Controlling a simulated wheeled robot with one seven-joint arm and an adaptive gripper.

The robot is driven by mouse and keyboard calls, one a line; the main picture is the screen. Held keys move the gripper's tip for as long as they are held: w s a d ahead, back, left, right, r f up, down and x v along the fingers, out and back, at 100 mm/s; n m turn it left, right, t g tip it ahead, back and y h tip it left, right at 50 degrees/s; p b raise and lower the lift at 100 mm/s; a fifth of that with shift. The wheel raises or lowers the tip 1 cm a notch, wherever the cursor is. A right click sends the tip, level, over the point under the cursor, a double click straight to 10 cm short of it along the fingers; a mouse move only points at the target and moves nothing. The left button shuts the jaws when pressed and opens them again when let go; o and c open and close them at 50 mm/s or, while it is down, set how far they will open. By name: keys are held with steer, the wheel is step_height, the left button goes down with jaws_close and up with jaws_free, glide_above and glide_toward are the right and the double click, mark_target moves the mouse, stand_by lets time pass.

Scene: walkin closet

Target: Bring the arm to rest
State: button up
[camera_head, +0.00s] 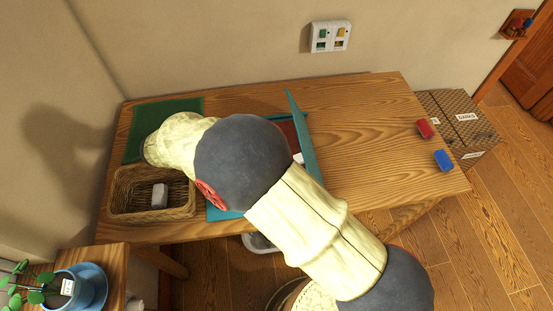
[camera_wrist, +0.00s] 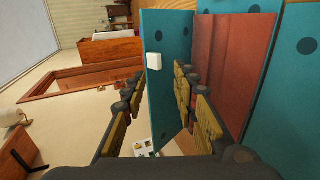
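My arm (camera_head: 315,230) reaches over the wooden table and bends at the dark joint above its left half. My gripper is hidden behind the arm in the head view. A teal box with a red inside (camera_wrist: 228,62) lies beyond the fingers. Its teal lid (camera_wrist: 168,40), with a white knob (camera_wrist: 154,62), stands open; the right finger overlaps it in the picture, and I cannot tell if they touch. The raised lid (camera_head: 302,135) also shows in the head view.
A wicker basket (camera_head: 122,190) holds a grey block (camera_head: 159,196). A green mat (camera_head: 150,120) lies behind it. A potted plant (camera_head: 70,287) stands front left.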

steer(key=shift+s+a+r, duration=0.15)
steer(key=shift+a+r, duration=0.1)
steer(key=shift+a, duration=0.3)
steer(key=s+d+f+n+g+y, duration=0.3)
steer(key=s+f+n+y, duration=0.2)
steer(key=s+n+y, duration=0.1)
steer(key=s+d+r+m+t+y, duration=0.2)
steer(key=s+d+r+m+y, duration=0.1)
steer(key=d+r, duration=0.7)
steer(key=s+d+r+m+t+y, duration=0.3)
steer(key=d+r, duration=0.6)
steer(key=d, duration=0.5)
steer(key=s+m+y, duration=0.1)
steer(key=m, duration=0.1)
steer(key=shift+d+r+m, duration=0.3)
steer(key=shift+d+r, duration=0.05)
steer(key=shift+d, duration=0.05)
